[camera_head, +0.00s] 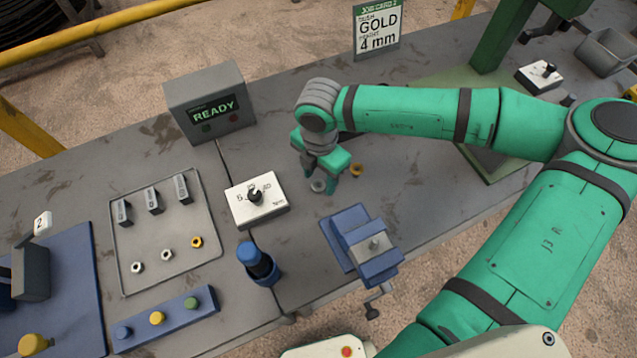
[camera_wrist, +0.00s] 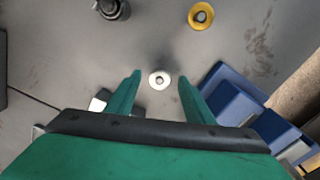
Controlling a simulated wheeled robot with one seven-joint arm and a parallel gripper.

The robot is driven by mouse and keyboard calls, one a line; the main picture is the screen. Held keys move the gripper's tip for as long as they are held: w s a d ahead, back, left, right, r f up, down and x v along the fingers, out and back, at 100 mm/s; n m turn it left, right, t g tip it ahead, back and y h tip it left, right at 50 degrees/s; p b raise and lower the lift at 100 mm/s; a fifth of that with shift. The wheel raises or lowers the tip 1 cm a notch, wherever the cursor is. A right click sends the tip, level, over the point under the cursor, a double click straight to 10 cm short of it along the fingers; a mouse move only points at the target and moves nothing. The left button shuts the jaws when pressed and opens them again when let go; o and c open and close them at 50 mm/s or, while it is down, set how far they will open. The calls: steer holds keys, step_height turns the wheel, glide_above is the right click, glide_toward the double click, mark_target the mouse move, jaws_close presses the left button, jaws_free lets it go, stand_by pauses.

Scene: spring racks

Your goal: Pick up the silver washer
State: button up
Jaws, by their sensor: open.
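A small silver washer (camera_head: 318,186) lies flat on the grey bench below my gripper. In the wrist view the silver washer (camera_wrist: 159,80) shows as a pale ring between the fingertips, with a gap on both sides. My gripper (camera_head: 320,176) points down over it, open and empty. In the wrist view its two green fingers (camera_wrist: 159,77) stand to the left and right of the washer. I cannot tell how high the fingertips are above the bench.
A gold washer (camera_head: 356,170) lies close by, to the right of my gripper. A blue vise (camera_head: 350,232) stands in front and a white switch box (camera_head: 240,211) at left. The grey tray (camera_head: 132,230) and READY box (camera_head: 205,95) are farther left. A card (camera_head: 378,30) reads GOLD, 4 mm.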

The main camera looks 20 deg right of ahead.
steer(key=shift+f, duration=0.35)
stand_by(0.6)
steer(key=shift+c, duration=0.6)
steer(key=c, duration=0.8)
